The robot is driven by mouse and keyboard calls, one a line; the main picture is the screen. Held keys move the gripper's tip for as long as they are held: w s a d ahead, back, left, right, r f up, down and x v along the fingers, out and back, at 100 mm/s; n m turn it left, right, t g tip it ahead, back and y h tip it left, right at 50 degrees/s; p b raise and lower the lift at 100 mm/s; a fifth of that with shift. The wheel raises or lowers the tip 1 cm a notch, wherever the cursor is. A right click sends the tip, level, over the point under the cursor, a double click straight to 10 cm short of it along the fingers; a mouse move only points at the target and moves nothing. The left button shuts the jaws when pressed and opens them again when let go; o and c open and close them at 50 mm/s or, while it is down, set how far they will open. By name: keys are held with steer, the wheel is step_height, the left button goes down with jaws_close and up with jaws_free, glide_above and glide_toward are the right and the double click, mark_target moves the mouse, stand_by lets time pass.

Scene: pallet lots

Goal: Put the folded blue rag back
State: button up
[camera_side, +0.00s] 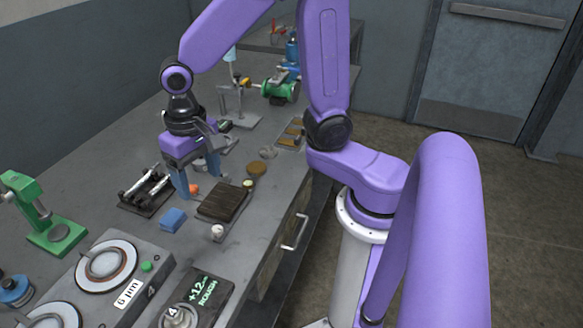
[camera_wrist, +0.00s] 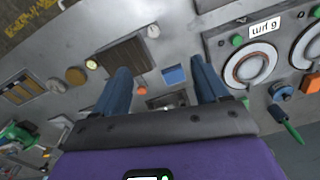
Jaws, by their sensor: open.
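The folded blue rag (camera_side: 173,219) lies on the grey bench between the dark wooden board and the polishing machine. It also shows in the wrist view (camera_wrist: 174,75), beyond my fingertips and between them. My gripper (camera_side: 202,189) is above the bench, pointing down, a little behind the rag in the side view. Its two blue fingers are apart with nothing between them; it also shows open in the wrist view (camera_wrist: 159,73).
The dark slatted board (camera_side: 224,202) lies right of the rag. A rack with metal rods (camera_side: 147,190) lies to its left. A polishing machine (camera_side: 104,267) with round discs stands in front. A green press (camera_side: 44,215) stands at far left. A small white knob-like item (camera_side: 217,232) is near the bench edge.

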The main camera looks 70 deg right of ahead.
steer(key=s+d+n, duration=0.3)
steer(key=s+n, duration=0.4)
steer(key=s, duration=0.1)
steer(key=s+d+r+n, duration=0.1)
steer(key=s+d+n, duration=0.2)
steer(key=s+n, duration=0.5)
steer(key=shift+s+r, duration=0.25)
steer(key=shift+s, duration=0.1)
steer(key=shift+o, duration=0.2)
